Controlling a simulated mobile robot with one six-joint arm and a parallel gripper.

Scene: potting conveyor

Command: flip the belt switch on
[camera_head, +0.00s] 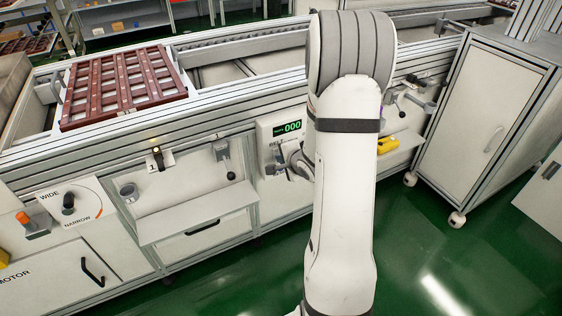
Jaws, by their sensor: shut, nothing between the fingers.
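The belt control panel (267,133) is a pale plate on the front of the conveyor, with a green display reading 000 and a partly covered label below it. My gripper (284,164) is at the lower part of this panel, left of my white arm. Its fingers are small in view and look shut, with nothing seen between them. The switch itself cannot be made out behind my gripper and arm, so its position and any contact with my fingers cannot be told.
A dark red slatted tray (85,113) lies on the conveyor. Left of the panel are a lever (222,152), a black toggle (157,158) below a lit lamp, and a wide/narrow knob (68,203). A shelf (197,213) juts out below. A wheeled cabinet (488,105) stands right.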

